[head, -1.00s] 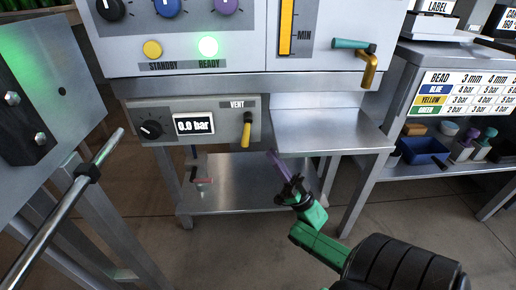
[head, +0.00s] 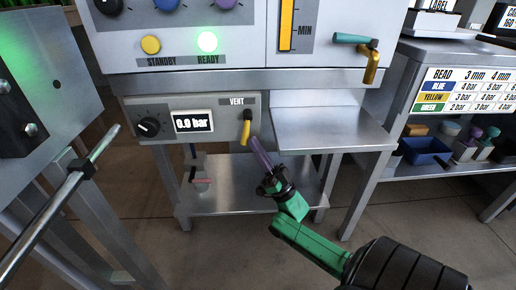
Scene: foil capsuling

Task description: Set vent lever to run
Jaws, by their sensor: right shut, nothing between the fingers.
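The vent lever (head: 247,127) is a yellow handle below the VENT label (head: 237,101) on the grey panel under the machine. It hangs down, leaning slightly left at its lower end. My right gripper (head: 254,141) is shut and empty. Its purple fingers point up and left, with the tips right beside the lever on its right side; I cannot tell whether they touch it. No RUN marking is readable near the lever. My left gripper is not in view.
The panel also has a black knob (head: 149,126) and a display (head: 193,122) reading about 0.0 bar. A steel side shelf (head: 330,130) juts out to the right of the lever. A yellow-ended tap (head: 370,66) hangs above it. A lower shelf (head: 225,190) lies beneath.

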